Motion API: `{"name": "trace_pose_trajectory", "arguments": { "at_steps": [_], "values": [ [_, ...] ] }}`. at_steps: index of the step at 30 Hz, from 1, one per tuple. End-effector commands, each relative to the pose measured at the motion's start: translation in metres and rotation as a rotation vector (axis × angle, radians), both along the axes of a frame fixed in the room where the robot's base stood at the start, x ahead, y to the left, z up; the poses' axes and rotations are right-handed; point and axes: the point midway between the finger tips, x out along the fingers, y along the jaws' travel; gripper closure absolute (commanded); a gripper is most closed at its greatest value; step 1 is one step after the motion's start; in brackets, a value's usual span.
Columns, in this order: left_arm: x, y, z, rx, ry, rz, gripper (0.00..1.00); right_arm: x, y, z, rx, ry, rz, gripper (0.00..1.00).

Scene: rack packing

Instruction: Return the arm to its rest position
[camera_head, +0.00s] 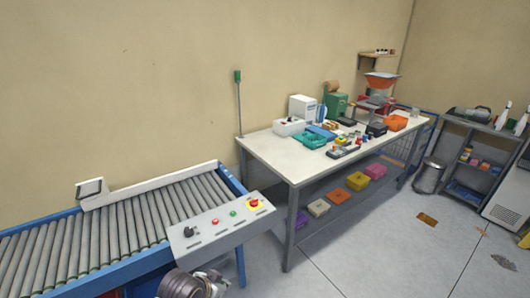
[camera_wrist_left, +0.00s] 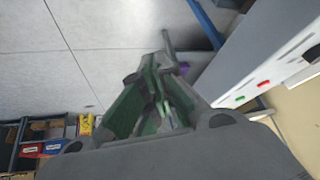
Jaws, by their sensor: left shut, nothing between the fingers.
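My left gripper (camera_wrist_left: 168,90) shows in the left wrist view, with dark fingers and green inner parts. It is shut and holds nothing. It hangs over the grey floor (camera_wrist_left: 95,40), apart from any object I can make out. A control panel (camera_wrist_left: 240,95) with red and green buttons is close on its right in that view. In the head view a rounded metallic part of my arm shows at the bottom edge, and no gripper can be made out there. My right gripper is in neither view.
A roller conveyor (camera_head: 120,228) with a control panel (camera_head: 218,226) stands at the left front. A white-topped table (camera_head: 270,155) holds trays and parts, with colored bins below. A bin (camera_head: 428,177) and a shelf cart (camera_head: 470,160) stand right. The floor (camera_head: 370,250) between is mostly clear.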

Motion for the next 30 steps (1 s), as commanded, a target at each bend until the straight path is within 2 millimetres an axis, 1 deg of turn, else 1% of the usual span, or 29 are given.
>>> {"name": "trace_pose_trajectory", "arguments": {
  "at_steps": [1, 3, 9, 12, 19, 30],
  "values": [
    [-0.009, 0.005, -0.001, -0.004, 0.017, 0.027, 1.00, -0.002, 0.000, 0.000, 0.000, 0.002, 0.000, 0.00],
    [-0.020, 0.014, -0.002, -0.001, 0.040, 0.067, 1.00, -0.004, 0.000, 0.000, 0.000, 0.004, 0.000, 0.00],
    [-0.053, 0.043, -0.003, 0.013, 0.103, 0.183, 1.00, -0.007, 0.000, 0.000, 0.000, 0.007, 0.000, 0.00],
    [-0.066, 0.054, -0.003, 0.021, 0.128, 0.227, 1.00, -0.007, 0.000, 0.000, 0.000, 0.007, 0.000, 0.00],
    [-0.088, 0.073, -0.003, 0.038, 0.168, 0.300, 1.00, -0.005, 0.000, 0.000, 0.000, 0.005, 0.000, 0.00],
    [-0.113, 0.094, -0.002, 0.059, 0.212, 0.380, 1.00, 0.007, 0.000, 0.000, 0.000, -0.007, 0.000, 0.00]
  ]
}}
